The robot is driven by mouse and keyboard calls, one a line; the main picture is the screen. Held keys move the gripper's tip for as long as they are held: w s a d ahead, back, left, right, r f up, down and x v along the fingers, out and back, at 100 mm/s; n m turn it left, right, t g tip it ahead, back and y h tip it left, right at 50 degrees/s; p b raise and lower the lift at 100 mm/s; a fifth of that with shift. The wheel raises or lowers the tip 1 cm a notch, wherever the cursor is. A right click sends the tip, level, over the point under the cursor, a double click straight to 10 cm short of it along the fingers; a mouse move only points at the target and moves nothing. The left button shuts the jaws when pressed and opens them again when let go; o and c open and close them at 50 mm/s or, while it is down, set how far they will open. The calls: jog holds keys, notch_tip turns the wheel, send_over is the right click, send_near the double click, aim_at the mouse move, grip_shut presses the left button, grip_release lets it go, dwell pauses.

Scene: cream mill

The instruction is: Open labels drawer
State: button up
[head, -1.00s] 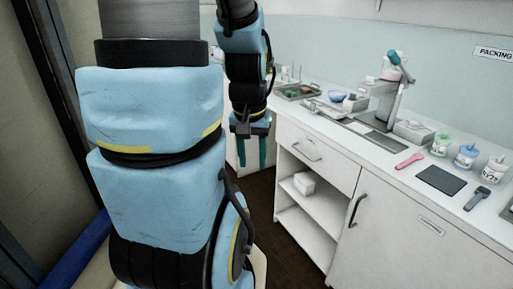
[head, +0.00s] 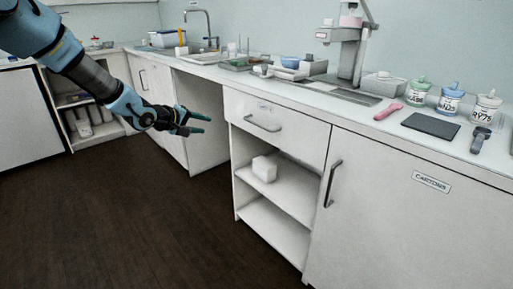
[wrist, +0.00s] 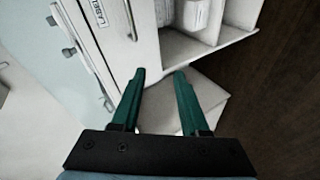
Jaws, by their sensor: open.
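The labels drawer (head: 285,132) is a white front under the counter, above open shelves, and it looks shut. Its bar handle (head: 262,124) is grey and runs across the front. In the wrist view the drawer (wrist: 122,55) appears turned on its side at upper left, with a label reading LABEL in part and the handle (wrist: 131,20) near the top. My gripper (head: 203,124) is open and empty, left of the drawer in the head view, with its green fingers pointing right. In the wrist view my gripper (wrist: 160,72) has a clear gap between its fingers, apart from the handle.
A white box (head: 264,169) sits on the open shelf below the drawer. The cartons cupboard (head: 400,215) with an upright handle stands to the right. A pink tool (head: 388,111), dark pad (head: 431,125) and jars occupy the counter. The dark floor (head: 150,220) before the units is clear.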

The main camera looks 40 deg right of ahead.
aim_at(258, 125)
jog(key=s+d+f+g+h+b, duration=0.1)
jog(key=s+d, duration=0.1)
jog(key=d, duration=0.4)
jog(key=s+d+f+g+h+b, duration=0.1)
jog(key=s+d+f, duration=0.1)
jog(key=d, duration=0.5)
jog(key=s+d+f+g+h+b, duration=0.1)
jog(key=s+d, duration=0.1)
jog(key=d, duration=0.5)
jog(key=shift+s+f+n, duration=0.2)
jog(key=shift+f+n, duration=0.1)
jog(key=shift+f, duration=0.05)
grip_shut()
dwell(0.3)
